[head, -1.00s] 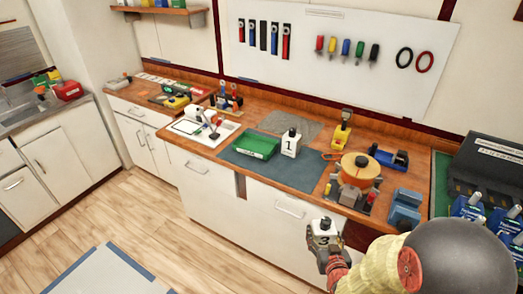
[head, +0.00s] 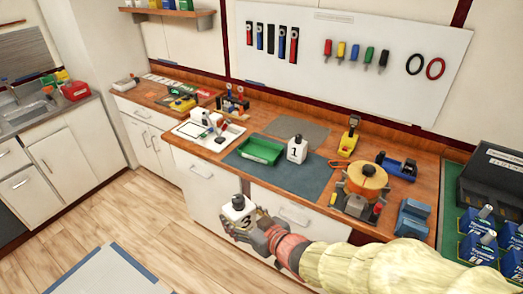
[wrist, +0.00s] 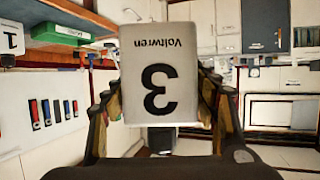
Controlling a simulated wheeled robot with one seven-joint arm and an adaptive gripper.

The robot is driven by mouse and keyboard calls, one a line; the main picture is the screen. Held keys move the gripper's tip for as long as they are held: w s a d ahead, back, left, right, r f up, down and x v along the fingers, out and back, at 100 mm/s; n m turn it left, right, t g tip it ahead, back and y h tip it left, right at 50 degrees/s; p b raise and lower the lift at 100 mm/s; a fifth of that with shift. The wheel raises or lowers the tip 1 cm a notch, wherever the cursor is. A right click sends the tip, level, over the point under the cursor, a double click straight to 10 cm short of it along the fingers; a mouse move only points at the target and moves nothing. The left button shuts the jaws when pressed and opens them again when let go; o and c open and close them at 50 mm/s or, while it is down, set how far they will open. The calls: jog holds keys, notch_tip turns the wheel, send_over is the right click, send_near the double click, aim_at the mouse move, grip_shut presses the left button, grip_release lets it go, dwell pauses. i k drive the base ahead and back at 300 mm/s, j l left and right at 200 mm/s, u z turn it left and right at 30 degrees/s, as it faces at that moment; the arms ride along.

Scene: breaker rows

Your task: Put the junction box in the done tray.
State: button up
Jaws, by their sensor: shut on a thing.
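My gripper (head: 240,222) is shut on a white box (head: 237,206) with a black cap. In the wrist view the box (wrist: 160,75) sits between both fingers, marked with a 3 and "Voltwren", upside down in that picture. A green tray (head: 262,151) with a white label lies on the dark mat; the label is too small to read. The tray also shows in the wrist view (wrist: 58,33). A similar white box marked 1 (head: 297,150) stands just right of the tray.
The wooden bench (head: 310,212) has its front edge between my gripper and the tray. An orange reel (head: 365,178) on a stand is to the right. A white board with small items (head: 205,130) is to the left. The dark mat (head: 290,179) has bare room in front.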

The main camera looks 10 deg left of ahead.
aim_at(260, 153)
jog(key=i, duration=1.35)
